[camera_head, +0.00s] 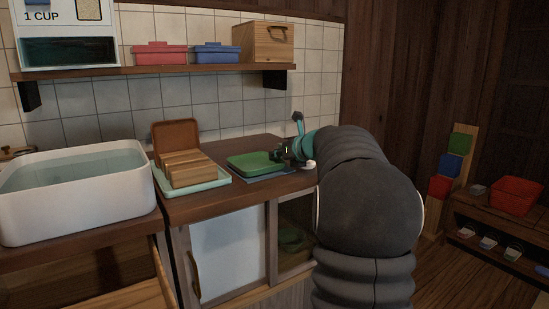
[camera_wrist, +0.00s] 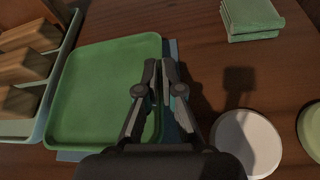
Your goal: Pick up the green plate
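The green plate (camera_head: 252,162) is a square tray with a raised rim, level over a blue mat (camera_head: 284,174) on the wooden counter. It fills the left-middle of the wrist view (camera_wrist: 100,90). My gripper (camera_head: 284,154) is at the plate's right side. In the wrist view, its fingertips (camera_wrist: 160,72) are close together, one on each side of the right rim, and look shut on it. Whether the plate touches the mat or is slightly above it, I cannot tell.
A rack of wooden blocks on a pale tray (camera_head: 210,182) stands close left of the plate. A white water basin (camera_head: 75,190) is further left. Folded green cloths (camera_wrist: 250,18) and a white round lid (camera_wrist: 246,140) lie right of my gripper. A shelf (camera_head: 150,70) hangs above.

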